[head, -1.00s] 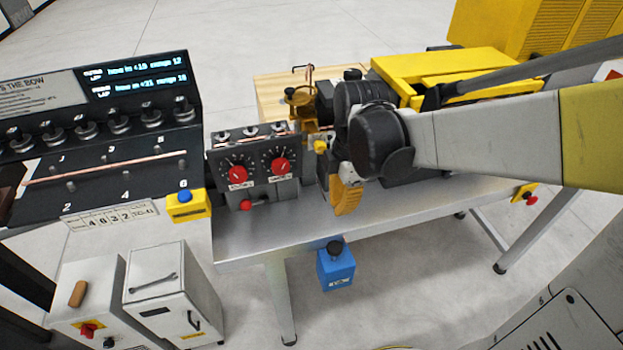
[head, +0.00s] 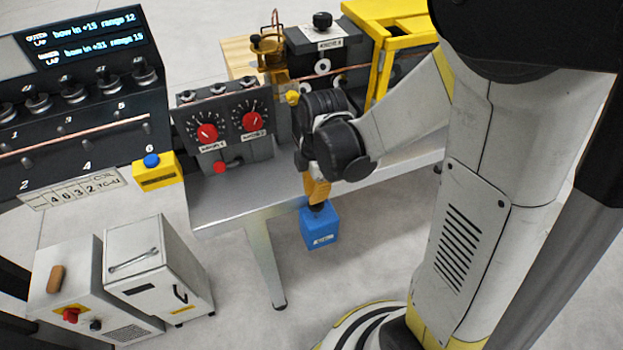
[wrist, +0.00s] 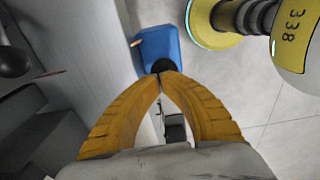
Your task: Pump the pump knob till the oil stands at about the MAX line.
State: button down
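The blue oil pump box (head: 321,229) hangs at the front edge of the steel bench, with its black pump knob (head: 317,206) on top. In the wrist view the blue box (wrist: 160,44) lies straight ahead of the fingers, and the black knob (wrist: 163,65) is partly hidden behind the tips. My gripper (head: 318,198) points down right above the knob, touching or nearly touching it. Its yellow fingers (wrist: 164,76) come together at the tips, with nothing visible between them. A small orange-brown piece shows on the box's side. No oil level or MAX line can be read.
The steel bench (head: 240,200) carries a dial panel (head: 230,125) with red knobs, left of my arm. A yellow box with a blue button (head: 151,161) sits farther left. Grey cabinets (head: 150,265) stand on the floor at lower left. The floor below the blue box is clear.

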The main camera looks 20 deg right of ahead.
jog(key=shift+f, duration=0.35)
jog(key=shift+f, duration=0.1)
